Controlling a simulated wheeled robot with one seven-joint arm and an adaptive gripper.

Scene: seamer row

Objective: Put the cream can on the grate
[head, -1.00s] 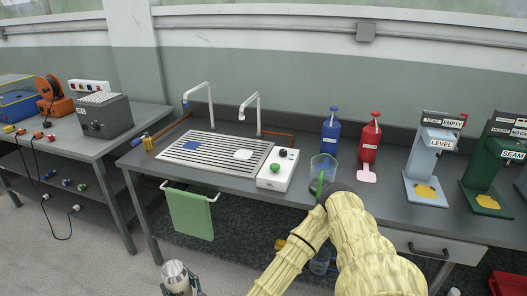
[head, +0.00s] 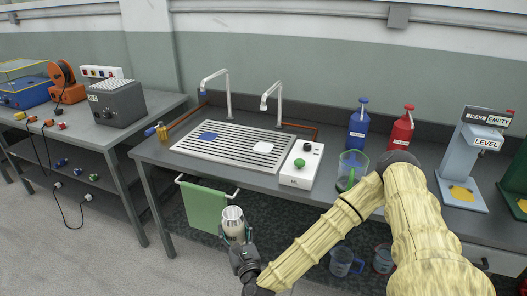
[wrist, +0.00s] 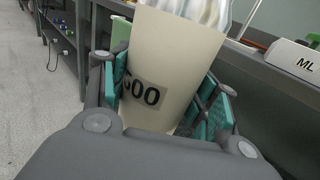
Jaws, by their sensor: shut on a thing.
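The cream can (head: 233,224) is held upright in my gripper (head: 239,243), in front of the bench at the lower middle of the head view. In the wrist view the cream can (wrist: 170,65) stands between the two teal pads of my gripper (wrist: 165,115), with a label ending in "00" on its side and a silvery top. The grate (head: 236,145) is a slatted panel set in the bench top, above and behind the can.
A white box marked ML (head: 300,165) with a green button stands right of the grate. Two white taps (head: 216,90) rise behind it. A green towel (head: 205,207) hangs on the front rail. A clear jug (head: 352,167) stands farther right. A brass part (head: 162,132) is at the left.

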